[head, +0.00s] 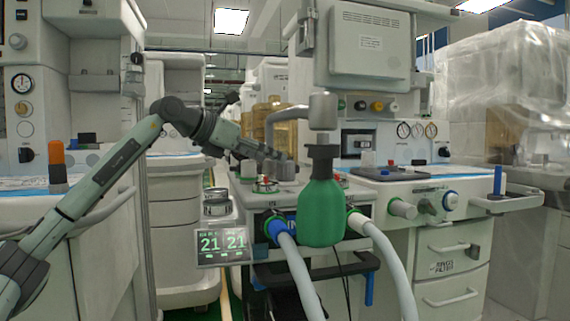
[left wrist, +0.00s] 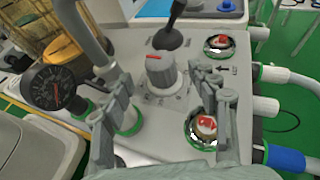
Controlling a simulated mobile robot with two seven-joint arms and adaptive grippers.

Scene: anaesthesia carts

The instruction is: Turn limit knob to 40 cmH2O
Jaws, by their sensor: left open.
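The limit knob (left wrist: 160,70) is a grey ribbed cylinder with a red mark on top, standing on a light panel in the left wrist view. A printed scale around its base is too small to read. In the head view the knob (head: 285,171) is partly covered by my gripper. My left gripper (left wrist: 163,84) is open, with one finger on each side of the knob and gaps visible between fingers and knob. In the head view the left gripper (head: 268,153) reaches the unit from the left. My right gripper is in neither view.
A round black gauge (left wrist: 52,87) stands left of the fingers, and a black lever (left wrist: 172,38) is behind the knob. Red-topped valves (left wrist: 221,42) sit at right. A green bag (head: 322,212) hangs at the front, near blue and white hoses.

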